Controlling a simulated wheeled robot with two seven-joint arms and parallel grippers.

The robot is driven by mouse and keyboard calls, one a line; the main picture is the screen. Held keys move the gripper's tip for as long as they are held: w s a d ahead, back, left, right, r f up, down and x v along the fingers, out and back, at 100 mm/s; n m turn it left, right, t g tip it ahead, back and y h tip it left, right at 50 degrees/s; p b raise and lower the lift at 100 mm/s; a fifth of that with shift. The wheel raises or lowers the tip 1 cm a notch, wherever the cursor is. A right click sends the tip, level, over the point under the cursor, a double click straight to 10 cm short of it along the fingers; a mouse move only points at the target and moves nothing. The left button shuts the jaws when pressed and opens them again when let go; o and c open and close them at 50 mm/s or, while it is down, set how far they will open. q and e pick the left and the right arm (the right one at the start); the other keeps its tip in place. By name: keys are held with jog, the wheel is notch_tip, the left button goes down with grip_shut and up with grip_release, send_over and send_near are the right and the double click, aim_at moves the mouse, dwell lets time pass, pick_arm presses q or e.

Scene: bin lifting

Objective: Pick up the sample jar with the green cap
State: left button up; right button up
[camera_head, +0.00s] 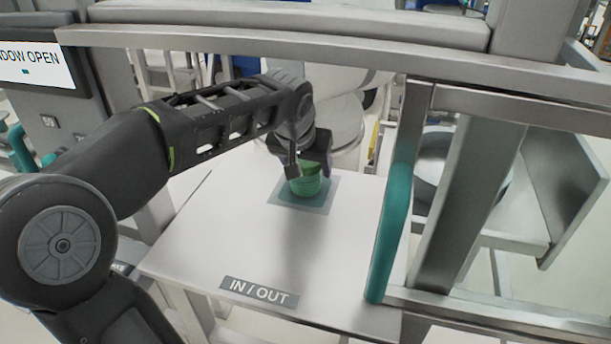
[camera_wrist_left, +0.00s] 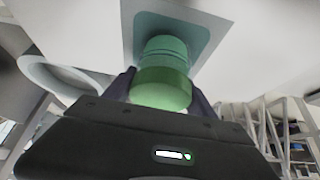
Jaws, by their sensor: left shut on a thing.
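The sample jar with the green cap (camera_head: 305,181) is at the teal square pad (camera_head: 287,198) on the white table, partly covered by my gripper in the head view. In the left wrist view, the jar (camera_wrist_left: 164,80) shows its wide green cap nearest the camera and its teal-green body beyond. My left gripper (camera_head: 308,166) comes down over the jar from above, with its fingers shut on the cap's sides. Whether the jar's base touches the pad is hard to tell. My right gripper is not in view.
The table (camera_head: 200,250) is otherwise bare, with an IN / OUT label (camera_head: 258,291) at its front edge. A metal frame with a teal handle (camera_head: 390,240) stands at the right.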

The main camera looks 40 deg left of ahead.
pick_arm(q)
jog(key=shift+c, duration=0.6)
jog(key=shift+r, duration=0.15)
jog(key=shift+r, duration=0.85)
jog(key=shift+b+v, duration=0.3)
jog(key=shift+v, duration=0.55)
jog(key=s+d+b, duration=0.1)
jog(key=s, duration=0.4)
jog(key=s+d+b, duration=0.1)
jog(key=s+d, duration=0.1)
jog(key=s, duration=0.3)
jog(key=s+d+b, duration=0.1)
jog(key=s+d, duration=0.1)
jog(key=s, duration=0.3)
jog(key=shift+d, duration=0.1)
jog(key=shift+s+d, duration=0.2)
jog(key=shift+s, duration=0.45)
